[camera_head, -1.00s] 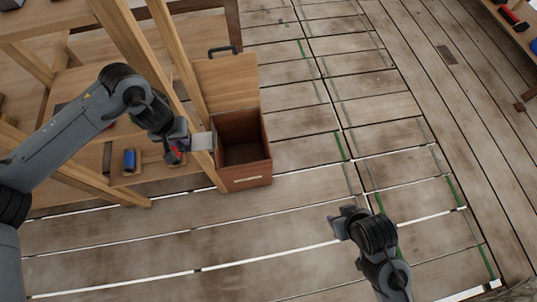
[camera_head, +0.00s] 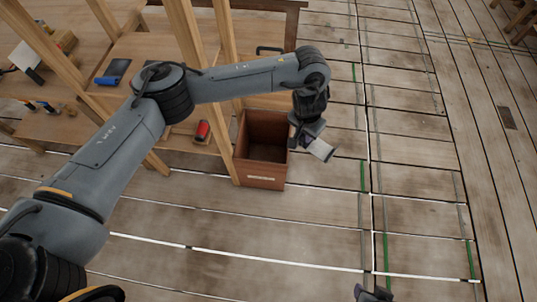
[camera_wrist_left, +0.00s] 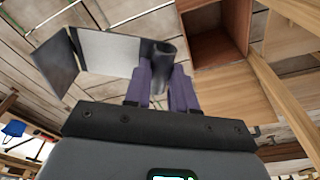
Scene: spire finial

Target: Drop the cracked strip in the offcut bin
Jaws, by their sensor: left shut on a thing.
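The cracked strip (camera_head: 322,150) is a pale grey bent sheet; it also shows in the left wrist view (camera_wrist_left: 108,52), with a darker folded panel at its far end. My left gripper (camera_head: 306,138) is shut on it, and its purple fingers (camera_wrist_left: 162,80) pinch the strip's edge. The offcut bin (camera_head: 262,183) is an open-topped reddish-brown wooden box. The strip is in the air, just right of the bin's opening in the head view. In the wrist view the bin (camera_wrist_left: 205,92) is at upper right, apart from the strip. My right gripper (camera_head: 372,294) is cut off at the bottom edge.
A wooden bench frame with posts (camera_head: 190,45) stands left of and behind the bin. A red roll (camera_head: 202,131) and a blue roll (camera_head: 115,71) lie on its shelves. The plank floor (camera_head: 410,150) right of the bin is clear.

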